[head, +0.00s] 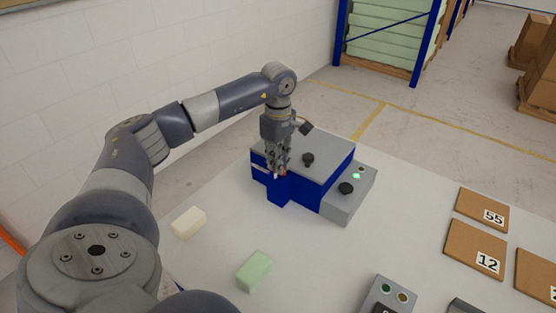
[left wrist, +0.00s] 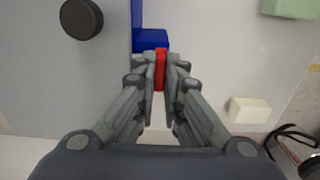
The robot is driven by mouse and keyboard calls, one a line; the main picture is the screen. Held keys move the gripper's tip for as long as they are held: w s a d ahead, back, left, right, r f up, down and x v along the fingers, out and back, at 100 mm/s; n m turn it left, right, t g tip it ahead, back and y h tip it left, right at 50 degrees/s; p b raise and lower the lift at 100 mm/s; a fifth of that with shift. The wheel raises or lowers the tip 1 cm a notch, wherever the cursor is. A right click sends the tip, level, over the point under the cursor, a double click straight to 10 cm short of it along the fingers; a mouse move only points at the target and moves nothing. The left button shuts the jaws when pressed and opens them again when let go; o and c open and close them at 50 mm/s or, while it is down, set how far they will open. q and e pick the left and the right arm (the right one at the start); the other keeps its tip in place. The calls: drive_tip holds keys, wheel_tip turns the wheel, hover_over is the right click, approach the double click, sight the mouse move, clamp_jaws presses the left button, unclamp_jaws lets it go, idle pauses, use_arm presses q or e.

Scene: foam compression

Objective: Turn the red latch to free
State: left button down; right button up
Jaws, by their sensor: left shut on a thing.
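The red latch (left wrist: 160,68) shows upright in the left wrist view, between the fingertips of my left gripper (left wrist: 160,78). The fingers are shut on it from both sides. In the head view my left gripper (head: 278,168) points down at the front left side of the blue and grey machine (head: 320,177), and only a bit of red shows by its fingertips. The latch sits by a blue block (left wrist: 151,39) on the machine. The fingers hide most of the latch in the head view. My right gripper is in neither view.
A cream foam block (head: 189,222) and a green foam block (head: 254,270) lie on the pale table. Black knobs (head: 346,188) stand on the machine. Brown boards numbered 55 (head: 482,208) and 12 (head: 472,246) lie at the right. A control box (head: 386,295) is at the front.

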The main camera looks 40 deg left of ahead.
use_arm(q)
drive_tip(key=shift+r, duration=0.1)
drive_tip(key=c, duration=1.7)
unclamp_jaws()
wheel_tip(320, 180, up, 12)
